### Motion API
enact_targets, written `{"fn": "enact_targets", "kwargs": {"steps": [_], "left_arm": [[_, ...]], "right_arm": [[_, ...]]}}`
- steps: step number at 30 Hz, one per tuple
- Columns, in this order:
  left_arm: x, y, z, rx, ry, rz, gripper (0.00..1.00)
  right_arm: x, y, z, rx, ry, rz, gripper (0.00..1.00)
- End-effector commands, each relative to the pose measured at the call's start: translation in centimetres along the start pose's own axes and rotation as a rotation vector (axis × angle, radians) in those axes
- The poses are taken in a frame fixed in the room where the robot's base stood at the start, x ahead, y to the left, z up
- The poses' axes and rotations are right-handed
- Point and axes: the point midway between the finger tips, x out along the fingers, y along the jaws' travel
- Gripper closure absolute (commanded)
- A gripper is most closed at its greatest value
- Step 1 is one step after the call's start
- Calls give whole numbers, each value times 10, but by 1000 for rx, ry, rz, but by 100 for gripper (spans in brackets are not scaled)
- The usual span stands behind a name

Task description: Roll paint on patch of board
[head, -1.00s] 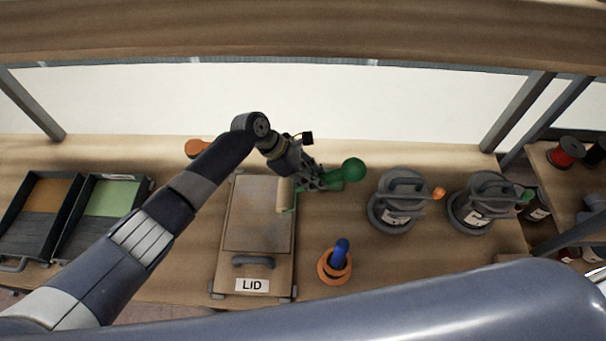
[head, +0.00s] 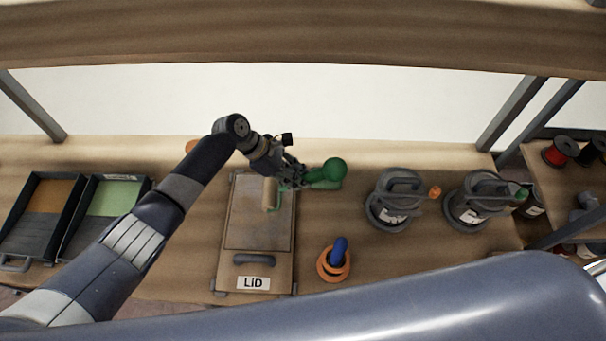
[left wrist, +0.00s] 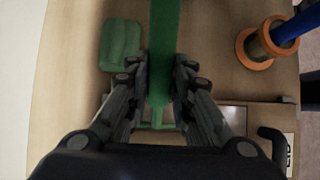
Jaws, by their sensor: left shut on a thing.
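My left gripper (head: 290,178) is shut on the green handle of a paint roller, with the tan roller sleeve (head: 270,192) over the upper right part of the board (head: 256,226). Whether the sleeve touches the board I cannot tell. The board's surface is brownish grey, on a frame with a grey handle and a "LID" label. In the left wrist view the green roller handle (left wrist: 163,45) runs between the fingers, and the sleeve is hidden. My right gripper is not in view.
Two paint trays, orange (head: 45,196) and green (head: 114,198), stand at left. An orange ring holder with a blue handle (head: 340,250) stands right of the board. Two lidded grey cans (head: 385,215) (head: 462,216) stand farther right. A green block (left wrist: 120,45) shows in the left wrist view.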

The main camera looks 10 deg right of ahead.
Motion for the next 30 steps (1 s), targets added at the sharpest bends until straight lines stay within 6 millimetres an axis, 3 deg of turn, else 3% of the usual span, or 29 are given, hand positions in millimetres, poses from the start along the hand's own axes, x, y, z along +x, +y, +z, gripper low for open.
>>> {"fn": "enact_targets", "kwargs": {"steps": [7, 18, 30], "left_arm": [[-3, 0, -3, -1, 0, 0, 100], [-28, -1, -36, -2, 0, 0, 100], [-30, -1, -40, -1, 0, -1, 100]], "right_arm": [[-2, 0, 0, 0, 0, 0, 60], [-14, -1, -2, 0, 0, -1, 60], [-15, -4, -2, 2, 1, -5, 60]]}}
